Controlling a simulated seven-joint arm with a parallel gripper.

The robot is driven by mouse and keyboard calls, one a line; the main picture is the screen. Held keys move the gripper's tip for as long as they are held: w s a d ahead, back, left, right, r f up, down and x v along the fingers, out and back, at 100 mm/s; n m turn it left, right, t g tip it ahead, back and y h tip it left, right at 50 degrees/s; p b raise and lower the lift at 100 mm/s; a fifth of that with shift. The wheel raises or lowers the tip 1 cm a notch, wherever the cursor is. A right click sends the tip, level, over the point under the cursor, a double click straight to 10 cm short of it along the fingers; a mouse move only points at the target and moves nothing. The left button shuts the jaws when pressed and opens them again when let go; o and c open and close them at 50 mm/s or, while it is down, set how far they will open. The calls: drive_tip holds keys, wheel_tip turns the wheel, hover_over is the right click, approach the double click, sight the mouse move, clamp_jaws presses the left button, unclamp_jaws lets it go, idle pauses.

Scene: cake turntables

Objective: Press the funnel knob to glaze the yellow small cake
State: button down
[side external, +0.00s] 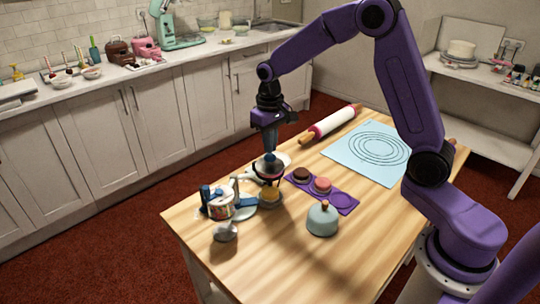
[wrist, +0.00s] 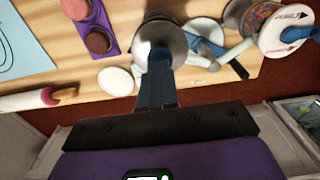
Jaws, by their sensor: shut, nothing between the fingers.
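The funnel (side external: 268,171) stands on its stand near the table's far left part, with a blue knob (side external: 270,158) on top. The yellow small cake (side external: 268,194) sits below the funnel's spout; it is hidden in the wrist view. My gripper (side external: 269,151) is shut and empty, pointing down right over the knob. In the wrist view, my gripper (wrist: 159,62) overlaps the metal funnel (wrist: 148,38) and hides much of the knob. I cannot tell if the fingertips touch the knob.
A purple tray (side external: 340,201) with a brown cake (side external: 301,174) and a pink cake (side external: 322,185) lies to the right. A pearls jar (side external: 219,206) stands left, a teal dome (side external: 322,219) in front. A rolling pin (side external: 335,121) and blue mat (side external: 340,150) lie behind.

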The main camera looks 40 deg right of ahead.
sight(270, 156)
drive_tip(key=shift+f, duration=1.05)
idle(0.6)
drive_tip(key=shift+r, duration=0.3)
drive_tip(key=shift+f, duration=0.5)
idle(0.9)
drive_tip(key=shift+r, duration=3.55)
